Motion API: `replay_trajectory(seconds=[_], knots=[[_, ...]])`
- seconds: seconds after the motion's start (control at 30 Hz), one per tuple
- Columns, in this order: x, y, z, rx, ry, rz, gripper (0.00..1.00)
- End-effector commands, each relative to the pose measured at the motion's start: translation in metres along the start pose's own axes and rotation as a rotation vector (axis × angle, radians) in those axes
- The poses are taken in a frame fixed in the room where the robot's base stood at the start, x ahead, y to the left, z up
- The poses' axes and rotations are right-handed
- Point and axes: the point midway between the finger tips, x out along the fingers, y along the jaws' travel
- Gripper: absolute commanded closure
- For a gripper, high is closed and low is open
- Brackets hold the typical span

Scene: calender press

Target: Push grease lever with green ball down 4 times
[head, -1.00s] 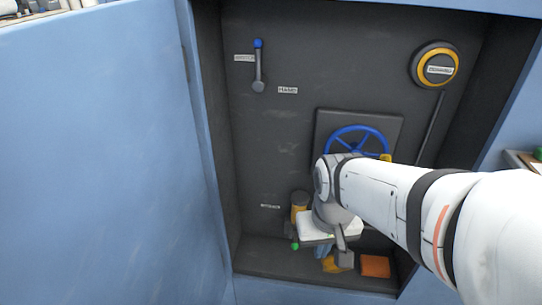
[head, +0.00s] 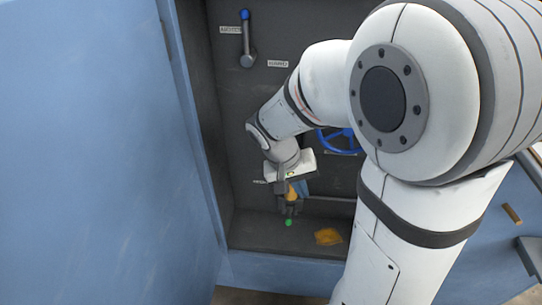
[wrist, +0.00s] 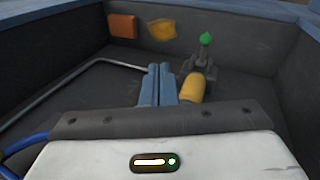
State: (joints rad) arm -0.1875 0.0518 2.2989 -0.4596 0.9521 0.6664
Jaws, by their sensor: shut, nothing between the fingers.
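The grease lever's green ball (head: 288,222) shows low in the cabinet in the head view, just below my gripper (head: 303,192). In the wrist view the green ball (wrist: 206,38) tops a dark lever base, with a yellow cylinder (wrist: 194,87) beside it. My gripper (wrist: 161,68) shows two blue fingers pressed together with nothing between them. The fingers are left of the cylinder and lever in the wrist view, and the ball appears beyond the fingertips. I see no contact with the ball. My gripper hides part of the lever mechanism in the head view.
A yellow cloth-like piece (head: 328,237) lies on the cabinet floor, with an orange block (wrist: 123,26) near it. A grey rod (wrist: 92,63) runs left of my fingers. A blue handwheel (head: 338,140) and a blue-tipped lever (head: 247,40) are on the back panel. Cabinet walls enclose the space.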

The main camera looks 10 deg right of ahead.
Motion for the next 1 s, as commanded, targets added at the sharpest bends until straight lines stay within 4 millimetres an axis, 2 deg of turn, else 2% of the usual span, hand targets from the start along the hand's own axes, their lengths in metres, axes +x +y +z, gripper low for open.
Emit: replay_trajectory(seconds=[0.1, 0.3, 0.77, 1.0], knots=[[0.009, -0.016, -0.028, 0.034, 0.033, 0.107, 1.00], [0.018, -0.032, -0.053, 0.083, 0.093, 0.196, 1.00], [0.021, -0.035, -0.057, 0.096, 0.106, 0.208, 1.00], [0.033, -0.040, -0.053, 0.095, 0.105, 0.208, 1.00]])
